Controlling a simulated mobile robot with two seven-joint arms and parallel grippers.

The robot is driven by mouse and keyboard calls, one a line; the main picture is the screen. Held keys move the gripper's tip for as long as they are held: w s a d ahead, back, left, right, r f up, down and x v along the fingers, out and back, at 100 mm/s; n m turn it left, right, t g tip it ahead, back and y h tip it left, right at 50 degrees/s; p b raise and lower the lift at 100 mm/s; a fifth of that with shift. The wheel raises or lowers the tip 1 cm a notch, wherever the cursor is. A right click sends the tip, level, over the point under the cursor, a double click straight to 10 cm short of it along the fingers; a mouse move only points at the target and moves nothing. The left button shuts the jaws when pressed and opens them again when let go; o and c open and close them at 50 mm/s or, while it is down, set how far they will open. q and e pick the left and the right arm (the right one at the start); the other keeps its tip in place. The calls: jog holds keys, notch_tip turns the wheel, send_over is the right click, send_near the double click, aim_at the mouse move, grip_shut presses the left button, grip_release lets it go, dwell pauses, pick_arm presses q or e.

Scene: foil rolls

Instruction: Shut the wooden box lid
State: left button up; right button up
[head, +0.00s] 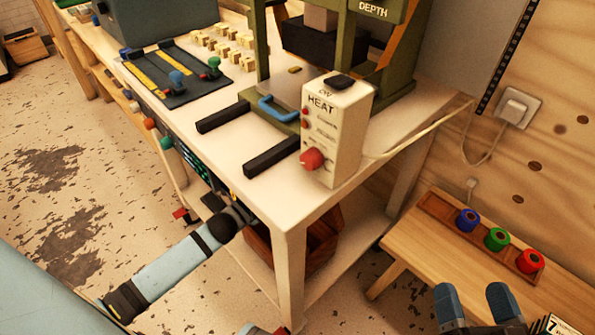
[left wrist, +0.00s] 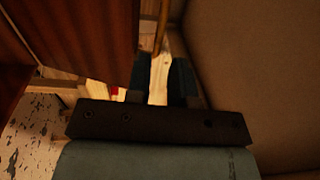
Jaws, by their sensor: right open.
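The reddish-brown wooden box (head: 318,243) sits on the low shelf under the white table in the head view, partly hidden by the table top and front leg. How far its lid stands open I cannot tell. My left arm reaches under the table toward the box; its gripper is hidden in the head view. In the left wrist view my left gripper (left wrist: 160,82) has its dark fingers apart with nothing between them. A reddish-brown wooden panel (left wrist: 85,35) stands close on the left, apparently part of the box. My right gripper (head: 476,304) is open and empty at the lower right.
The white table (head: 235,185) carries a press (head: 330,45), a HEAT control box (head: 335,130) and a slider panel (head: 175,75). Its front leg (head: 291,275) stands beside my left arm. A low bench (head: 430,255) at right holds blue, green and red rolls (head: 497,239).

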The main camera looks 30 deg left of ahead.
pick_arm(q)
jog(key=b+x, duration=0.1)
jog(key=x, duration=0.7)
jog(key=shift+w+d+b, duration=0.1)
jog(key=shift+w+b, duration=0.1)
jog(key=shift+b, duration=0.2)
pick_arm(e)
notch_tip(320, 180, down, 3)
jog(key=shift+w+f+g, duration=0.15)
jog(key=shift+g, duration=0.55)
pick_arm(q)
grip_shut()
